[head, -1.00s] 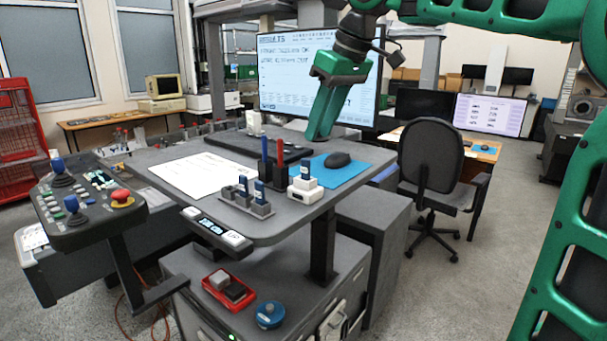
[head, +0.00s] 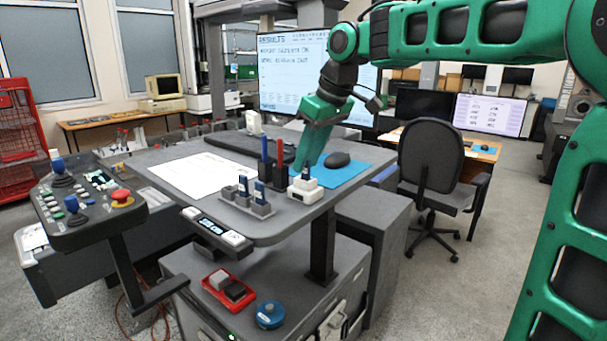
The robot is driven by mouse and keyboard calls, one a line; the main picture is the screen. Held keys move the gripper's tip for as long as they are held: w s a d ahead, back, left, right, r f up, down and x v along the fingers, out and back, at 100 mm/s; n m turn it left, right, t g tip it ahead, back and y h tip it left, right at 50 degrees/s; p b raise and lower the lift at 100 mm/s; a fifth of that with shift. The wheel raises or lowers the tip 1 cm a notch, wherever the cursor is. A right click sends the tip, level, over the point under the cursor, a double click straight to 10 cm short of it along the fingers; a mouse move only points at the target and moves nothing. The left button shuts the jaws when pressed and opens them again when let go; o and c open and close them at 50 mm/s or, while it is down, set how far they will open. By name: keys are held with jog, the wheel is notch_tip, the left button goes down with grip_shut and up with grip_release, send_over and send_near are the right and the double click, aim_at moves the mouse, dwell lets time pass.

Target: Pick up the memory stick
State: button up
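Small blue-and-white upright pieces stand near the front of the grey desk, and I cannot tell for certain which one is the memory stick. One small stick (head: 306,173) stands in a white block (head: 305,190) near the desk's right front edge. Similar blue pieces (head: 259,191) stand in a grey holder (head: 237,201) to its left. My gripper (head: 298,167) points down just above and behind the white block, close to the small stick. Its fingers show side-on, so their opening is hidden. I see nothing held in it.
A keyboard and white paper (head: 202,174) lie behind and left.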

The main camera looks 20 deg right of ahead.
jog(key=shift+x, duration=0.9)
grip_shut()
jog(key=shift+r, duration=0.1)
